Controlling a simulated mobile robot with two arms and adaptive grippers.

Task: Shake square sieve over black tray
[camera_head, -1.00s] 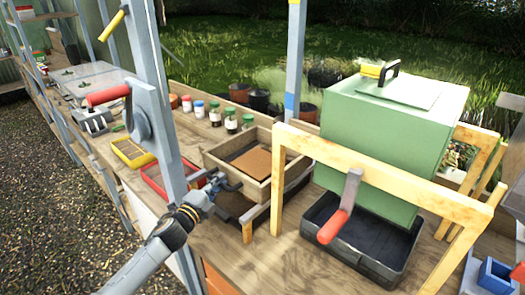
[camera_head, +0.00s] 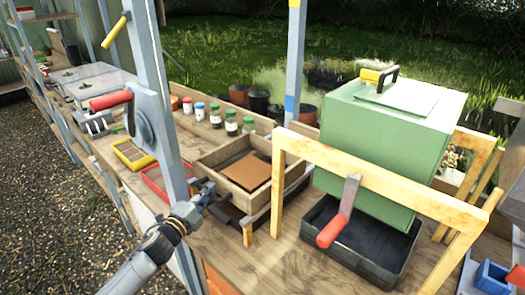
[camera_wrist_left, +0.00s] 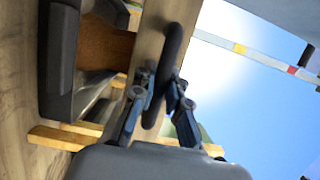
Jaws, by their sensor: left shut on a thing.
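The square sieve (camera_head: 220,173) is a wooden frame with a flat patch of brown material (camera_head: 247,172) inside. It is held over the black tray (camera_head: 222,212), which shows only in part beneath it. My left gripper (camera_head: 208,194) is shut on the dark handle at the sieve's near left side. In the left wrist view the gripper (camera_wrist_left: 160,92) grips the black loop handle (camera_wrist_left: 173,48) beside the wooden sieve wall (camera_wrist_left: 150,40). There the black tray (camera_wrist_left: 58,60) lies at left, with brown material (camera_wrist_left: 105,45) in it. My right gripper is out of view.
A wooden stand (camera_head: 395,185) and a green box (camera_head: 380,130) over another black tray (camera_head: 365,245) stand to the right. A grey post (camera_head: 160,120) rises close left. Red (camera_head: 160,180) and yellow (camera_head: 133,155) trays lie left; several jars (camera_head: 231,124) stand behind.

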